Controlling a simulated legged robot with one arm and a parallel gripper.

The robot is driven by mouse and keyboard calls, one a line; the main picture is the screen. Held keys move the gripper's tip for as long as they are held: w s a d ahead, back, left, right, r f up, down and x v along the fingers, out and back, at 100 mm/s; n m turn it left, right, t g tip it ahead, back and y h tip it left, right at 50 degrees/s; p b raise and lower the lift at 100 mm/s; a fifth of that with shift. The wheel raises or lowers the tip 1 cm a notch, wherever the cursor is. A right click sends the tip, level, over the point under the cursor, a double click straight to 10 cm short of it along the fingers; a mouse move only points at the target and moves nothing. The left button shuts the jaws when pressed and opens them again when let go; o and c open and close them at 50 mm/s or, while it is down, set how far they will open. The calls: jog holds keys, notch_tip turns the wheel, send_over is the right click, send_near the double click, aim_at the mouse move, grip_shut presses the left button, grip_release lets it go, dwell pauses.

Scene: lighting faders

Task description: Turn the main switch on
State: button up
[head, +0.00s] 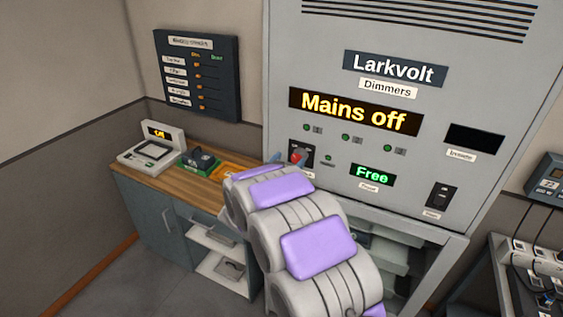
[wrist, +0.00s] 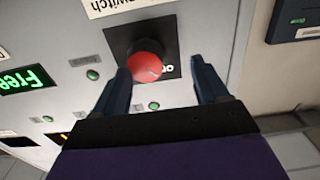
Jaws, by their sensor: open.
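The main switch is a red knob (wrist: 146,66) on a black square plate (wrist: 170,38), set in the grey dimmer cabinet's front. In the head view the red knob (head: 297,156) shows just past my arm's end. My gripper (wrist: 160,66) is open, with its two dark blue fingers pointing at the plate. The knob appears between the fingers, nearer the left one; I cannot tell whether they touch. In the head view my gripper is mostly hidden behind my own arm. The cabinet display (head: 354,110) reads "Mains off".
The cabinet front also has several green buttons (head: 345,137), a green "Free" display (head: 372,175) and a black rocker switch (head: 441,196) lower right. A wooden-topped counter (head: 170,188) with devices stands left. A rack with cables (head: 525,265) stands right.

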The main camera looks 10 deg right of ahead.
jog(key=d+r, duration=0.2)
jog(key=shift+s+r+m+h, duration=0.1)
jog(key=shift+r+m+h, duration=0.2)
jog(key=shift+r, duration=0.05)
jog(key=c, duration=0.9)
jog(key=shift+r, duration=0.25)
jog(key=c, duration=0.3)
jog(key=shift+c, duration=0.2)
jog(key=shift+m+b, duration=0.6)
jog(key=shift+s+a+m+b, duration=0.1)
jog(key=shift+a+m+b, duration=0.05)
jog(key=shift+m+b, duration=0.45)
grip_shut()
jog(key=shift+c, duration=0.3)
grip_release()
jog(key=shift+a+f+m+b, duration=0.2)
jog(key=shift+f+m+b, duration=0.15)
jog(key=shift+m+b, duration=0.35)
jog(key=shift+s+d+f, duration=0.15)
jog(key=shift+d+f, duration=0.05)
jog(key=shift+f, duration=0.05)
grip_shut()
jog(key=shift+a+f+y, duration=0.1)
jog(key=shift+y, duration=0.3)
